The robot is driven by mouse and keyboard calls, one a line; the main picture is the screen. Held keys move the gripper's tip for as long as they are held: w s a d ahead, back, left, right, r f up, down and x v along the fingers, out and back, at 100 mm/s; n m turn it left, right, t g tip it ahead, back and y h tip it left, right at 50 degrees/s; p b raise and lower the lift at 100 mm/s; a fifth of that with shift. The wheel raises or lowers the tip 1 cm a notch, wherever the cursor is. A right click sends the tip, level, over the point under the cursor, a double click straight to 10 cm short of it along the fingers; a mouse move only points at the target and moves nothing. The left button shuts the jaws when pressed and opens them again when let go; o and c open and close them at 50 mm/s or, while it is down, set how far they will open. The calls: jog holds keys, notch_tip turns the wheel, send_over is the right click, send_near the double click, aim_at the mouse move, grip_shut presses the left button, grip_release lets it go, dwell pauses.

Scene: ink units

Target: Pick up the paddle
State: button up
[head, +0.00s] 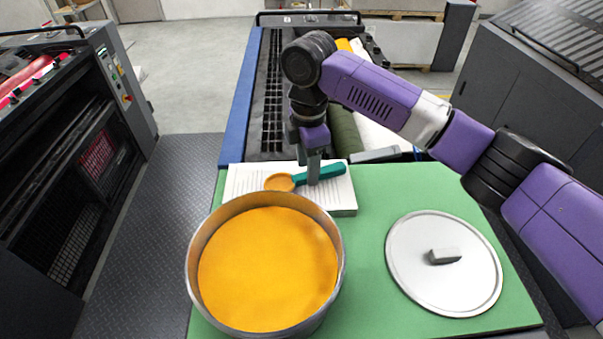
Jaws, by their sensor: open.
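The paddle (331,171) has a teal handle and an orange-coated round end at its left. It lies on a stack of white printed paper (341,197) behind the pot. My gripper (313,181) points down at the paddle's handle, with its visible finger overlapping the handle near the middle. The gripper is open. The far finger is hidden, and I cannot tell whether the fingers touch the handle.
A large metal pot (190,262) of orange ink stands in front on the green mat (366,282). A round grey lid (409,248) with a block handle lies at right. Dark machines (115,85) stand on both sides. The mat between pot and lid is clear.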

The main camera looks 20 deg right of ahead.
jog(key=shift+f, duration=0.75)
grip_shut()
jog(key=shift+r, duration=0.1)
notch_tip(320, 180, up, 20)
jog(key=b, duration=0.2)
jog(key=c, duration=0.7)
grip_release()
grip_shut()
